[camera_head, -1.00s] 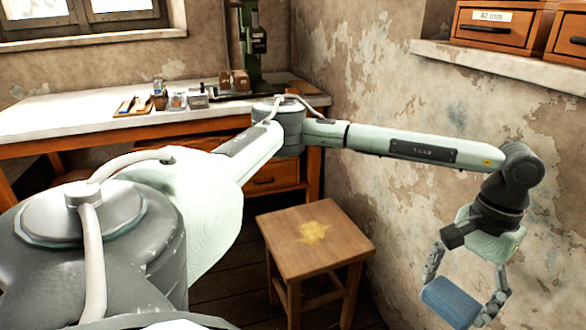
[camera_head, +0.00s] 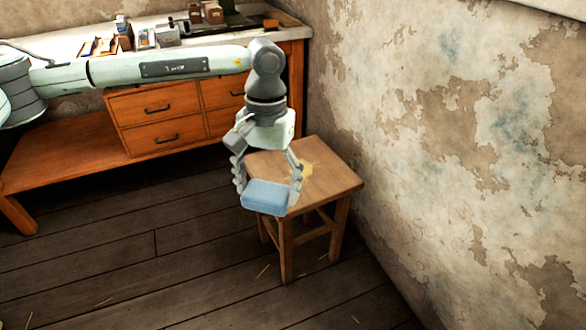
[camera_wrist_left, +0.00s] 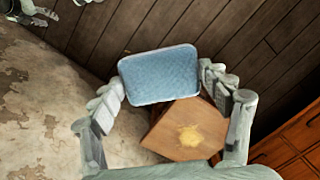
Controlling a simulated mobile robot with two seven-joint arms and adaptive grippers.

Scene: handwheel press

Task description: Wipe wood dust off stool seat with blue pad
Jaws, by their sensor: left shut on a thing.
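The wooden stool (camera_head: 335,182) stands on the floor near the wall, with a yellow patch of wood dust (camera_head: 304,170) on its seat, partly hidden behind my gripper. The dust (camera_wrist_left: 190,137) shows fully in the left wrist view, on the stool seat (camera_wrist_left: 176,118). My left gripper (camera_head: 267,188) is shut on the blue pad (camera_head: 266,197) and holds it in front of the seat's near left part in the head view. The pad (camera_wrist_left: 159,75) also shows between the fingers in the left wrist view, seeming to be above the seat.
A workbench (camera_head: 60,192) with drawers (camera_head: 160,110) stands behind and left of the stool. Several small items lie on its top. A peeling wall (camera_head: 450,150) rises close at the stool's right. The plank floor (camera_head: 150,260) in front is clear apart from small straw-like bits.

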